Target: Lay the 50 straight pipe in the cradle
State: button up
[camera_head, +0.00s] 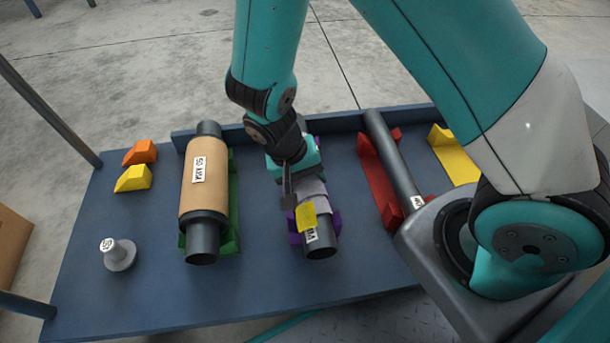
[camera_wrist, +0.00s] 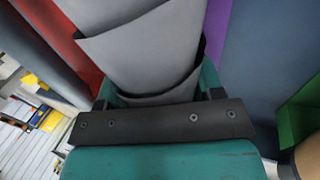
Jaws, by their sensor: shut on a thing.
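A dark grey pipe with a lighter grey sleeve (camera_head: 319,240) lies along the purple cradle (camera_head: 293,226), with a yellow tag and a white label at its near end. The label is too small to read surely. My gripper (camera_head: 303,192) is shut on this piece at its sleeve and hides its far part. In the wrist view the grey stepped sleeve (camera_wrist: 145,50) sits between my fingers. I cannot tell whether it rests fully in the cradle. A longer plain dark pipe (camera_head: 395,160) lies along the red cradle (camera_head: 376,183) to the right; its label is partly cut off by my arm.
A tan-wrapped muffler (camera_head: 204,180) lies on the green cradle (camera_head: 234,200) at the left. Orange (camera_head: 139,153) and yellow (camera_head: 133,178) blocks and a grey flanged piece (camera_head: 120,256) stand further left. A yellow cradle (camera_head: 455,160) at the right looks empty. The table's front strip is clear.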

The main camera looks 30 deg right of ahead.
jog(key=shift+f, duration=0.15)
dwell(0.3)
jog(key=o, duration=1.3)
jog(key=p+v, duration=0.9)
jog(key=v, duration=0.8)
jog(key=shift+r, duration=0.2)
jog(key=s+r+n+t+y+p, duration=0.1)
jog(key=s+r+n+y+p, duration=0.45)
jog(key=r, duration=0.75)
jog(key=s+r+n+y+p, duration=0.15)
jog(key=s+r+n, duration=0.5)
jog(key=r, duration=0.65)
notch_tip(320, 180, up, 37)
jog(key=s+m+p, duration=0.1)
jog(key=s+p, duration=0.1)
jog(key=p, duration=3.5)
jog(key=shift+d+r+y, duration=0.2)
jog(key=shift+d+y, duration=0.1)
jog(key=shift+y, duration=0.1)
